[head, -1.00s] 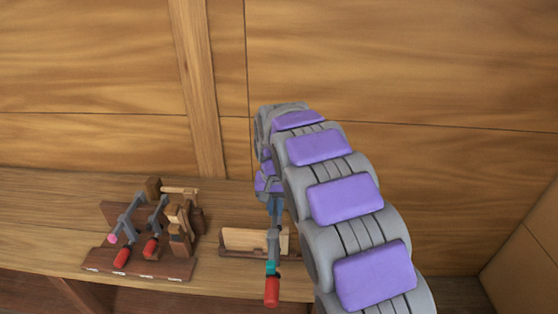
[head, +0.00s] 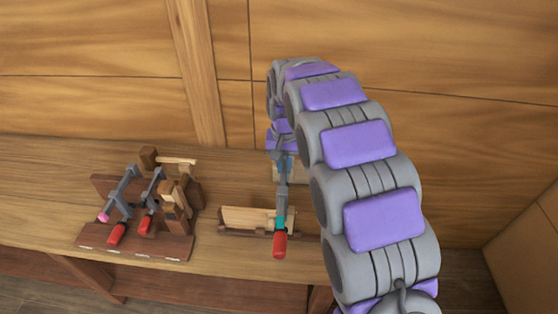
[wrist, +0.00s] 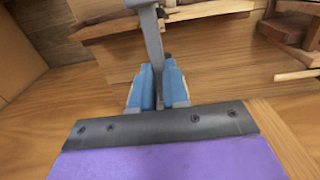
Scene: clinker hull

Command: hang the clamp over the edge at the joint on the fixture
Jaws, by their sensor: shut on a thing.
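The clamp (head: 280,222) hangs from my gripper in the head view, with a grey bar, a teal collar and a red handle at its lower end. My gripper (head: 283,165) is partly hidden by my arm. In the wrist view my gripper (wrist: 158,88) has its blue fingers closed around the clamp's grey bar (wrist: 151,35). The fixture (head: 240,219) is a low wooden holder with a pale upright board on the bench. The clamp's lower part is in front of its right end in the head view. I cannot tell whether they touch.
A dark wooden rack (head: 135,240) stands to the left on the bench (head: 60,185), holding more clamps with red handles and several wooden tools. A plank wall (head: 450,80) with an upright post rises behind. Bare bench lies between rack and fixture.

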